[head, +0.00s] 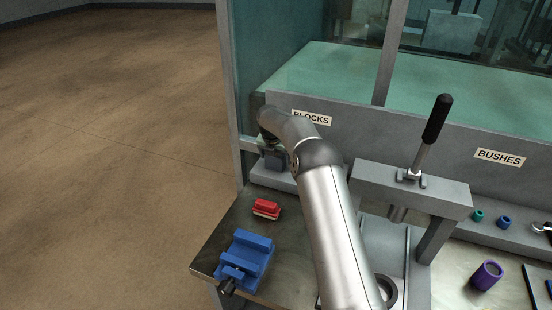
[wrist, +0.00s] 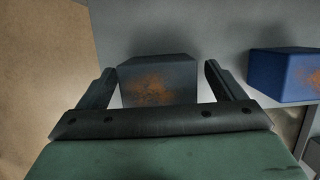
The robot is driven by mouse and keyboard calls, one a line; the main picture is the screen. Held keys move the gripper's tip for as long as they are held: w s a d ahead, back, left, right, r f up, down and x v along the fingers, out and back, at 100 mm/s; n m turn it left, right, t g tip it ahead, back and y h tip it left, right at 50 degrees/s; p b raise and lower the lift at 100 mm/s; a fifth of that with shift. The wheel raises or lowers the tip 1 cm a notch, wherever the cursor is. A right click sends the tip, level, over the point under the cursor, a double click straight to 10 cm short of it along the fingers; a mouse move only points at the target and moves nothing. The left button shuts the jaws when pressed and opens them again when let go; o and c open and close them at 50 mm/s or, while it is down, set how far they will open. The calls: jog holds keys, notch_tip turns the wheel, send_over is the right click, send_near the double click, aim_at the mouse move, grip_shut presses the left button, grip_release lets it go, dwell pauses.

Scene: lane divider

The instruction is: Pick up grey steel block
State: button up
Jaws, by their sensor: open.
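The grey steel block (wrist: 158,82) is dark with an orange-brown rust patch on its face. In the wrist view it sits between the two open fingers of my gripper (wrist: 158,88), with a visible gap on each side. In the head view the block (head: 275,160) shows on the grey shelf below the BLOCKS label, just under the end of my arm. My gripper is mostly hidden there by my own arm.
A blue block (wrist: 287,75) with rust stands to the right of the grey one. A blue vise (head: 246,255) and a red piece (head: 266,208) are on the bench. A press with a black-handled lever (head: 434,120) stands right of my arm. A glass panel (head: 285,50) rises behind.

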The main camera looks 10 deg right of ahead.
jog(key=shift+w+d+f, duration=0.1)
jog(key=shift+w+f, duration=0.1)
jog(key=shift+f, duration=0.4)
jog(key=c, duration=1.4)
jog(key=shift+r, duration=0.2)
